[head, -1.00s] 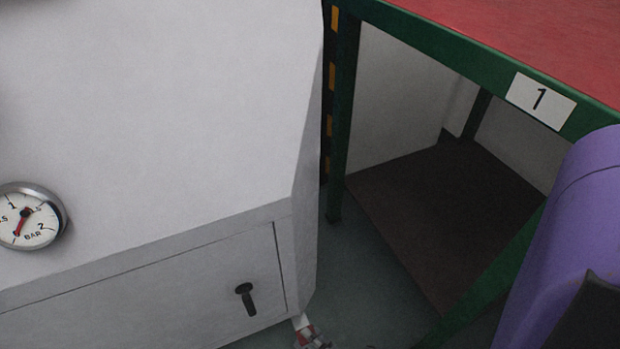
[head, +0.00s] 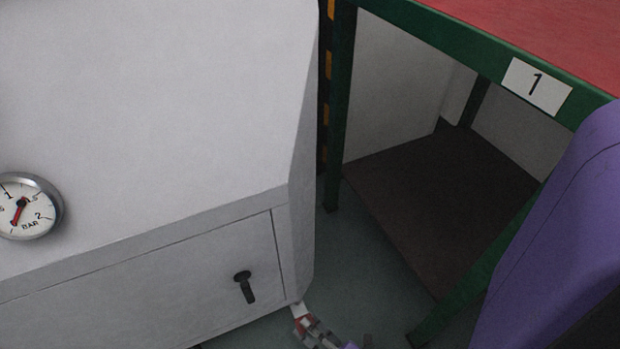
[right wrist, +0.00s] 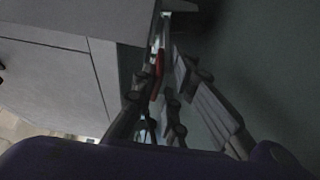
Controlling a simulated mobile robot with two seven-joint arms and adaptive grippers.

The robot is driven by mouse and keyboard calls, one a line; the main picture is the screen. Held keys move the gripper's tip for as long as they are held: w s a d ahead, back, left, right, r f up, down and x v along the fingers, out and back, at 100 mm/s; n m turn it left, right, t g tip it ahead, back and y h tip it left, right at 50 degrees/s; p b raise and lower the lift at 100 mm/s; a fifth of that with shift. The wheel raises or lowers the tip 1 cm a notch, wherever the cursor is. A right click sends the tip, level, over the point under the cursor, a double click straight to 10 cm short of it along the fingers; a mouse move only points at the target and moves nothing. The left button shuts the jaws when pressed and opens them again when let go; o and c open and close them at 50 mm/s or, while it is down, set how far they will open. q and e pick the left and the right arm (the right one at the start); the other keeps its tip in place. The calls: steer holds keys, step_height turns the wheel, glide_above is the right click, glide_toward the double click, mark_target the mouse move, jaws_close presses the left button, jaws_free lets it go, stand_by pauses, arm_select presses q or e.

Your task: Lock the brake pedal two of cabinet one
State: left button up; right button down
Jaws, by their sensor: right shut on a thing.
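The grey cabinet (head: 150,120) fills the left of the head view. At the foot of its right corner is a small brake pedal (head: 298,310), pale and red. The red of the pedal also shows between the fingers in the right wrist view (right wrist: 159,66). My right gripper (head: 312,328) is low at that corner, shut on the pedal; its fingers also show in the right wrist view (right wrist: 163,78). The fingers hide much of the pedal, so its exact tilt is unclear. My left gripper is not in view.
A round pressure gauge (head: 24,208) and a black handle (head: 244,286) are on the cabinet front.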

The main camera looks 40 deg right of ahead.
steer(key=shift+w+f, duration=0.1)
steer(key=shift+f, duration=0.1)
steer(key=c, duration=1.9)
jaws_free()
steer(key=shift+c, duration=0.2)
steer(key=shift+r, duration=0.1)
